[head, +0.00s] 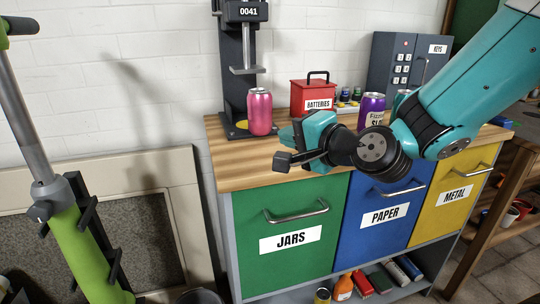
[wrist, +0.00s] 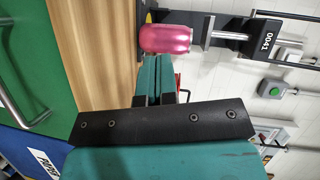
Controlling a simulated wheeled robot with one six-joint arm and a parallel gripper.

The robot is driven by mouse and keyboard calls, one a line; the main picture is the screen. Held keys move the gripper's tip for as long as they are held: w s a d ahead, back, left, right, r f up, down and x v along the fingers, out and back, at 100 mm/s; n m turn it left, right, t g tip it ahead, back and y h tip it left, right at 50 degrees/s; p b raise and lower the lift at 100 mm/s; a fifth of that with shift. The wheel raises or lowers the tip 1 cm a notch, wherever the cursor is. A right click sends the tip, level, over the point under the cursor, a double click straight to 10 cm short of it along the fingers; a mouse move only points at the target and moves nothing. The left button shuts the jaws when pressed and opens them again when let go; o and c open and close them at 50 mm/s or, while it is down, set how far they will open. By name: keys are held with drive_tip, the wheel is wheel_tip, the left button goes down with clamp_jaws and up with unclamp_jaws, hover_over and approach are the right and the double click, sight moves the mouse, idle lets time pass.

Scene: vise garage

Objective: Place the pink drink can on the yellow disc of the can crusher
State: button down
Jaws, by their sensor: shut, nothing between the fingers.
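The pink drink can (head: 259,112) stands upright at the can crusher (head: 235,75), in front and to the right of the yellow disc (head: 241,125). It hides part of the disc; I cannot tell whether its base overlaps the disc's edge. My gripper (head: 300,128) is to the right of the can, over the bench front. In the wrist view the gripper's teal fingers (wrist: 157,62) are shut together and empty, pointing at the can (wrist: 166,39). The can is just beyond the fingertips, with a sliver of yellow disc (wrist: 148,17) behind it.
The wooden bench top (head: 232,172) is clear at its front left. A red batteries box (head: 313,95), a purple can (head: 371,110) and a grey key cabinet (head: 408,65) stand along the back. The crusher's press plate (head: 246,70) is raised above the can.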

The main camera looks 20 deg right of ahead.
sight(266, 116)
drive_tip(key=d+m, duration=0.1)
drive_tip(key=w+d+f+m+t+h+b, duration=0.1)
drive_tip(key=d+f+m+t+h, duration=0.1)
drive_tip(key=shift+w+d+f+b, duration=0.2)
drive_tip(key=shift+w+f+b, duration=0.1)
drive_tip(key=shift+w, duration=0.1)
drive_tip(key=shift+w+d+r+m+t+h, duration=0.15)
drive_tip(key=shift+d+m+t+h, duration=0.15)
drive_tip(key=shift+m+t, duration=0.15)
drive_tip(key=shift+w+r+p, duration=0.15)
drive_tip(key=shift+w+p, duration=0.05)
drive_tip(key=shift+p, duration=0.1)
drive_tip(key=shift+w+a+r+p, duration=0.15)
drive_tip(key=shift+w+p, duration=0.1)
drive_tip(key=shift+p, duration=0.2)
drive_tip(key=p+x, duration=0.9)
drive_tip(key=x, duration=0.3)
drive_tip(key=shift+p, duration=0.4)
drive_tip(key=shift+w+a+f, duration=0.1)
drive_tip(key=shift+w+f, duration=0.2)
drive_tip(key=shift+w, duration=0.2)
